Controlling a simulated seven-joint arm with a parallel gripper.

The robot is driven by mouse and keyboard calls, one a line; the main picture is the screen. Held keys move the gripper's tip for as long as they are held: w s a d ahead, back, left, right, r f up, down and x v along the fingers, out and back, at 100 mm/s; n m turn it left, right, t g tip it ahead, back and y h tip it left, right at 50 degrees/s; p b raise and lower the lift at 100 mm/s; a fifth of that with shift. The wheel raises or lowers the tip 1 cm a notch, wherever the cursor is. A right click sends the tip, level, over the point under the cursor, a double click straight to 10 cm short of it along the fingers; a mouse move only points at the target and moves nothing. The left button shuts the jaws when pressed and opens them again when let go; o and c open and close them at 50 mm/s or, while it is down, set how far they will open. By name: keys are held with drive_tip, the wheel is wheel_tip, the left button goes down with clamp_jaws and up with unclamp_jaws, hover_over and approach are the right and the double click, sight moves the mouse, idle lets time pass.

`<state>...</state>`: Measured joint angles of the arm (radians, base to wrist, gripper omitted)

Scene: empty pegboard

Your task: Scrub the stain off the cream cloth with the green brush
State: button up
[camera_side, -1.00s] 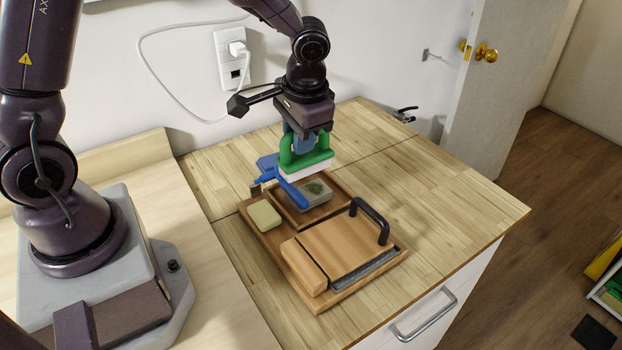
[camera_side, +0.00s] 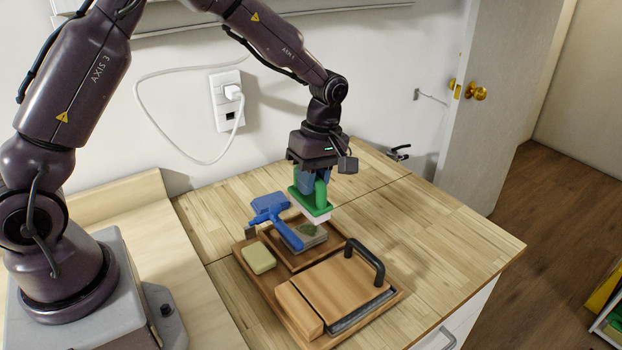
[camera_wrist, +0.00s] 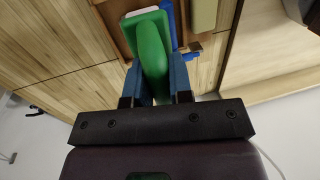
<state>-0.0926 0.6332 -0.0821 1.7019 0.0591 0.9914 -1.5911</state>
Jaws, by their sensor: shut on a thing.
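My gripper (camera_side: 311,186) is shut on the handle of the green brush (camera_side: 322,200), which points down with a pale bristle block beneath it. In the wrist view the green brush (camera_wrist: 153,58) sits between the blue fingers of my gripper (camera_wrist: 158,82). The cream cloth (camera_side: 318,239), looking greyish, lies in the back compartment of the wooden tray (camera_side: 243,262) and bears a dark green stain (camera_side: 309,230). The brush is at the cloth's back right edge and partly overlaps it in the side view. I cannot tell whether the bristles touch it.
A blue tool (camera_side: 270,206) with a broad head lies across the tray's back left edge, its handle beside the cloth. A yellowish block (camera_side: 258,258) lies in the left compartment. A wooden board with a black handle (camera_side: 368,262) fills the front. Counter to the right is clear.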

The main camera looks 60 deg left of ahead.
sight(312, 205)
drive_tip(key=shift+f, duration=2.9)
wheel_tip(312, 205, down, 2)
drive_tip(key=shift+a+f, duration=0.1)
drive_tip(key=shift+a, duration=0.85)
clamp_jaws()
drive_tip(key=shift+a, duration=2.45)
drive_tip(key=shift+d, duration=3.3)
drive_tip(key=shift+d+r, duration=0.15)
drive_tip(key=shift+r, duration=4.1)
